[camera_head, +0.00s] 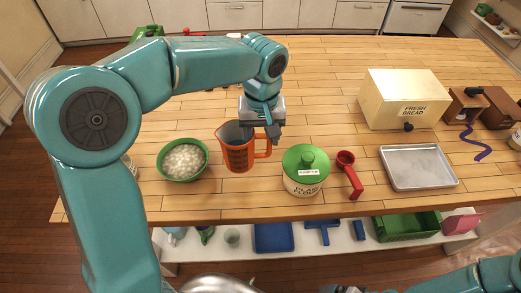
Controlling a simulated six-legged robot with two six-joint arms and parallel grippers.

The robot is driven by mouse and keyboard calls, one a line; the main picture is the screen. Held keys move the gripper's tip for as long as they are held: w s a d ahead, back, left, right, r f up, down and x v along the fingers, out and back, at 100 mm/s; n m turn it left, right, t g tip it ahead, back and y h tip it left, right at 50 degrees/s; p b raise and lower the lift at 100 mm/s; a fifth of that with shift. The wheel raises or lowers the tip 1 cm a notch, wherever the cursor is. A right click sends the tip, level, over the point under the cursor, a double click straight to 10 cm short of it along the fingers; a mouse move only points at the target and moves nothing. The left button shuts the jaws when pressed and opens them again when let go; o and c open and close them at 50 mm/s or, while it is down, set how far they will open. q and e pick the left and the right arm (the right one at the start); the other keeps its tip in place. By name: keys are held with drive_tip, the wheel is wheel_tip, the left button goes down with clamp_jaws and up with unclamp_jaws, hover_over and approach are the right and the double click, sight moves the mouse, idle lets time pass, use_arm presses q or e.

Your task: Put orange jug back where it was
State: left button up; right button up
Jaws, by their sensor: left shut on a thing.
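The orange jug (238,156) stands upright in the head view at the front middle of the wooden table, with dark markings on its side and its handle to the right. My left gripper (262,138) is over the jug's right side, shut on it near the rim and handle. The fingers hide part of the rim. Whether the jug's base touches the table is hard to tell. Part of my right arm (465,283) shows at the bottom right; its gripper is not clearly seen.
A green bowl of white contents (182,160) is close left of the jug. A green-lidded canister (305,172) and a red scoop (350,175) are to the right, then a metal tray (418,167) and bread box (404,98). The table (315,75) is clear behind the jug.

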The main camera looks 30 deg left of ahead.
sight(261, 154)
use_arm(q)
drive_tip(key=shift+f, duration=0.55)
wheel_tip(261, 154, down, 4)
drive_tip(key=shift+a+f, duration=0.1)
drive_tip(key=shift+f, duration=0.05)
drive_tip(key=shift+w+f, duration=0.1)
drive_tip(key=shift+f, duration=0.1)
drive_tip(key=shift+f, duration=0.2)
drive_tip(key=o, duration=1.3)
